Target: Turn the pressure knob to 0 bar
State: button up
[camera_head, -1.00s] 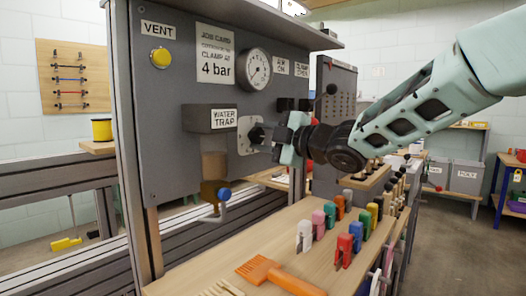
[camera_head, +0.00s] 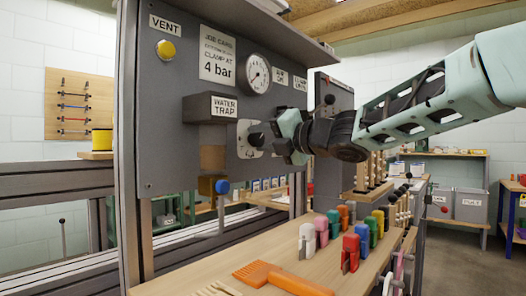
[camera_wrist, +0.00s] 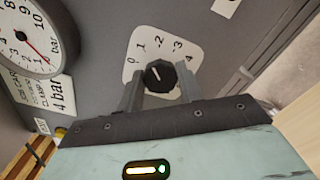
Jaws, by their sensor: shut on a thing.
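The black pressure knob (camera_head: 256,139) sits on a pale dial plate (camera_head: 243,150) on the grey panel. In the wrist view the knob (camera_wrist: 160,76) is between the two fingers of my gripper (camera_wrist: 159,84), which is shut on it. Its small white mark points up and left, toward the low end of the 0 to 4 scale on the plate (camera_wrist: 140,62). In the head view my gripper (camera_head: 275,137) meets the knob from the right. The round gauge (camera_head: 257,74) is above; in the wrist view its red needle (camera_wrist: 38,50) lies near the low numbers.
A water trap box (camera_head: 206,109) projects left of the knob, with a blue-ended lever (camera_head: 222,187) below. A yellow vent button (camera_head: 165,49) is upper left.

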jog(key=n+b, duration=0.2)
jog(key=n, duration=0.1)
jog(key=n+b, duration=0.1)
jog(key=shift+f+n, duration=0.25)
jog(key=shift+n, duration=0.05)
jog(key=shift+a+r+n+b, duration=0.1)
jog(key=shift+r+n+b, duration=0.05)
jog(key=shift+n+b, duration=1.7)
jog(key=shift+n+p, duration=0.3)
jog(key=shift+n, duration=0.15)
jog(key=o, duration=1)
jog(key=shift+r, duration=0.1)
jog(key=shift+s, duration=0.1)
